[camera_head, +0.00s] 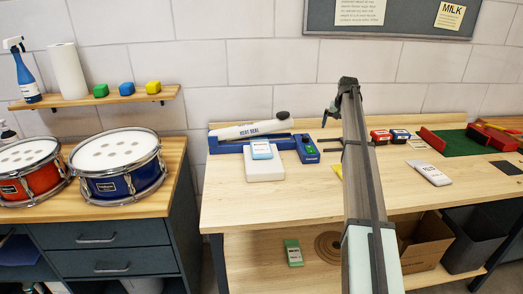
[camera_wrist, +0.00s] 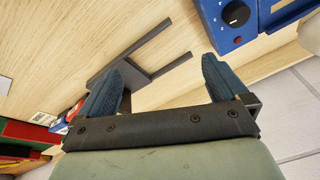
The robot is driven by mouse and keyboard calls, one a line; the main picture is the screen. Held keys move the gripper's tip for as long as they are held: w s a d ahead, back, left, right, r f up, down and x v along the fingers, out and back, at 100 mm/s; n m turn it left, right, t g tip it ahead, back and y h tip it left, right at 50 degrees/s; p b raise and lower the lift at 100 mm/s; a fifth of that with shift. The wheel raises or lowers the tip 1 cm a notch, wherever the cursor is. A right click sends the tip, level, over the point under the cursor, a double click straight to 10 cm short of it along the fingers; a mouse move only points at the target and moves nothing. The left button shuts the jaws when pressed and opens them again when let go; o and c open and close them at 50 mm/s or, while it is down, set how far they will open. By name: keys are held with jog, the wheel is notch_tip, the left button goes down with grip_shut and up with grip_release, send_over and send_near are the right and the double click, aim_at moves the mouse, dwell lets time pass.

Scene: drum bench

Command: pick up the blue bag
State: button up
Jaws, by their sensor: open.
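The blue bag (camera_head: 262,150) is a small light-blue and white packet. In the head view it lies on top of a white block (camera_head: 265,167), in front of the heat sealer on the bench. My gripper (camera_head: 331,114) is over the bench to the right of the bag, well apart from it. In the wrist view my gripper (camera_wrist: 164,65) has its two blue-grey fingers spread wide, with nothing held between them. The blue bag does not show in the wrist view.
The blue heat sealer (camera_head: 228,142) stands behind the bag, and its control box (camera_wrist: 234,18) shows in the wrist view. A dark bracket (camera_wrist: 130,57) lies beneath my fingers. A grey-white packet (camera_head: 428,173) lies right of my arm. The bench's front left is clear.

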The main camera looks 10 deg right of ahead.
jog(key=w+a+r+n+g, duration=0.1)
jog(key=w+a+r+n, duration=0.15)
jog(key=a, duration=1.35)
jog(key=n+g, duration=0.2)
jog(key=n, duration=0.1)
send_near(261, 147)
jog(key=shift+m, duration=0.25)
notch_tip(261, 147, down, 9)
jog(key=shift+w+r, duration=0.15)
jog(key=shift+r, duration=0.05)
jog(key=shift+c, duration=0.5)
jog(key=c, duration=0.7)
jog(key=shift+r, duration=0.5)
jog(key=s, duration=3.2)
jog(key=shift+r, duration=0.3)
